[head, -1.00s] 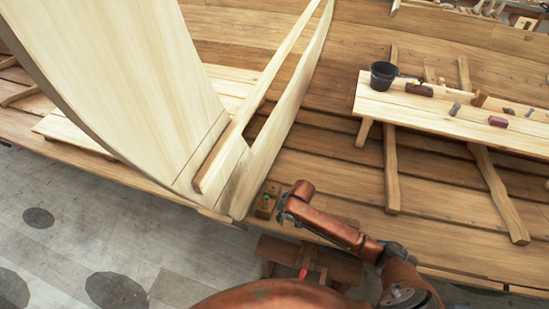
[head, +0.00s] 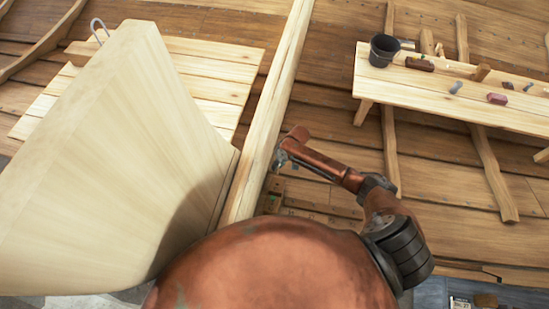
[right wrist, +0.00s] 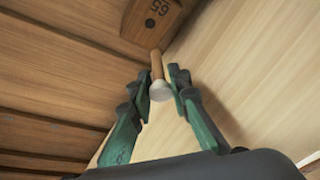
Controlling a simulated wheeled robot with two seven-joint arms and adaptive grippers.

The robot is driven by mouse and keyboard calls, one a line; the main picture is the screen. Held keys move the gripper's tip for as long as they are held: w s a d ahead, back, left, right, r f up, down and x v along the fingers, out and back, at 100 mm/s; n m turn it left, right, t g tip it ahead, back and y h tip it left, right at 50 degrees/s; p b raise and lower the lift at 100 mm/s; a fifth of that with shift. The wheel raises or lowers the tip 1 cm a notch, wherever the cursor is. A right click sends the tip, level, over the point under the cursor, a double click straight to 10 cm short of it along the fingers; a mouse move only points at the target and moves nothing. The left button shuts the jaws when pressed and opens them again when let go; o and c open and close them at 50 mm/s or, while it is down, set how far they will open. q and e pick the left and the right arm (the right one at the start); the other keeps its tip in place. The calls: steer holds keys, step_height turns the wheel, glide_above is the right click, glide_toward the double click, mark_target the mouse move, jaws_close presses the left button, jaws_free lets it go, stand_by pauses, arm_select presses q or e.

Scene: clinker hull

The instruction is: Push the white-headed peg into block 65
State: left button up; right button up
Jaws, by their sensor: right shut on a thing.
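The peg with a white head (right wrist: 160,91) and a brown shaft shows between my right gripper's green fingers in the right wrist view. My right gripper (right wrist: 162,82) is shut on it. The shaft points up the picture toward block 65 (right wrist: 148,18), a brown wooden block with a dark round spot beside its number. The shaft tip is at or very near the block's lower edge; I cannot tell whether it is in a hole. In the head view my right gripper (head: 281,158) is small, beside a long pale timber, and the peg is not visible. My left gripper is not in view.
A pale plank surface (right wrist: 235,65) lies close on the right in the wrist view. In the head view a pale timber (head: 270,110) and a broad pale panel (head: 110,170) stand left of the gripper. A bench (head: 440,80) with a dark bucket (head: 383,50) is at right.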

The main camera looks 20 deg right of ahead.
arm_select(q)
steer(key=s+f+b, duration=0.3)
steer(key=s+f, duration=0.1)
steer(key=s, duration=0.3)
arm_select(e)
steer(key=s+f, duration=0.1)
steer(key=f, duration=0.1)
steer(key=s+f, duration=0.1)
steer(key=shift+a+f, duration=0.2)
steer(key=shift+f, duration=0.15)
steer(key=shift+b+x, duration=0.5)
steer(key=shift+x, duration=0.25)
steer(key=shift+s+d+r, duration=0.1)
steer(key=shift+s+r, duration=0.05)
steer(key=shift+s, duration=0.2)
steer(key=shift+w, duration=0.25)
steer(key=shift+s, duration=0.3)
steer(key=shift+w+p, duration=0.1)
steer(key=shift+p, duration=0.25)
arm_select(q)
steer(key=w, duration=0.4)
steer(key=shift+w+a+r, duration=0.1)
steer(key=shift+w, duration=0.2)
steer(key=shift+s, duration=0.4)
arm_select(e)
steer(key=shift+f, duration=0.5)
